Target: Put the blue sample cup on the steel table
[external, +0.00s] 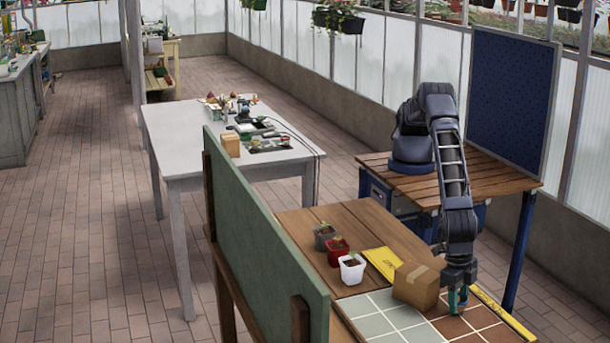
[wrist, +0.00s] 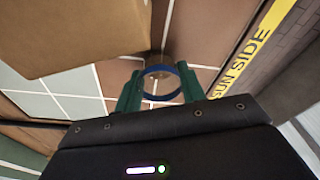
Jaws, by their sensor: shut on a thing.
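The blue sample cup (wrist: 163,97) shows in the wrist view as a round blue rim between my two green fingertips. My gripper (wrist: 158,82) is shut on it, with a finger on each side. In the external view my gripper (external: 457,299) points down low over the brown tiles of the wooden workbench; the cup is mostly hidden there. I cannot tell whether the cup touches the tiles. A pale grey table (external: 175,150), seemingly the steel table, stands farther back to the left, with small items and trays toward its right side.
A cardboard box (external: 416,286) stands close beside my gripper. Several small pots, including a white one (external: 352,269), and a yellow sign (external: 382,262) are on the bench. A green upright board (external: 260,235) stands between bench and grey table. The grey table's near left part is bare.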

